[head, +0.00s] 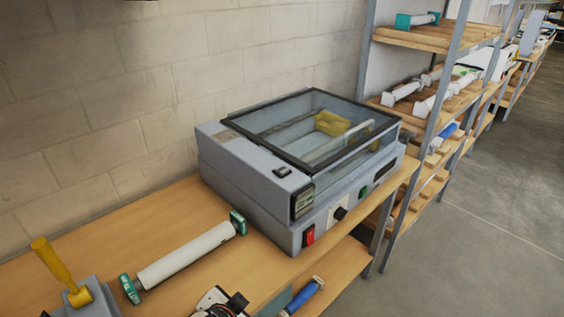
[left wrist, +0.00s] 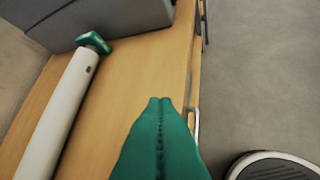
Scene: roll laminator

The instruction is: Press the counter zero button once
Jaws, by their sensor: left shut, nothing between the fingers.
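The laminator (head: 245,185), a grey box with a clear, dark-framed lid, stands on the wooden table in the head view. A small display in a dark frame (head: 303,201) sits at its front left corner. Below are a red switch (head: 308,236), a black knob (head: 340,213) and a small green part (head: 363,192). A small black part (head: 282,171) is on top. I cannot tell which part is the counter zero button. My left gripper (left wrist: 160,100), with green fingers, is shut and empty near the table's front edge, short of the laminator's grey base (left wrist: 95,15).
A white roller with green ends (head: 185,255) lies on the table (head: 75,230), left of the laminator. A yellow-handled lever (head: 52,262) stands at the near left. A blue roller (head: 308,296) is low near the front edge. Loaded shelves (head: 430,38) stand to the right.

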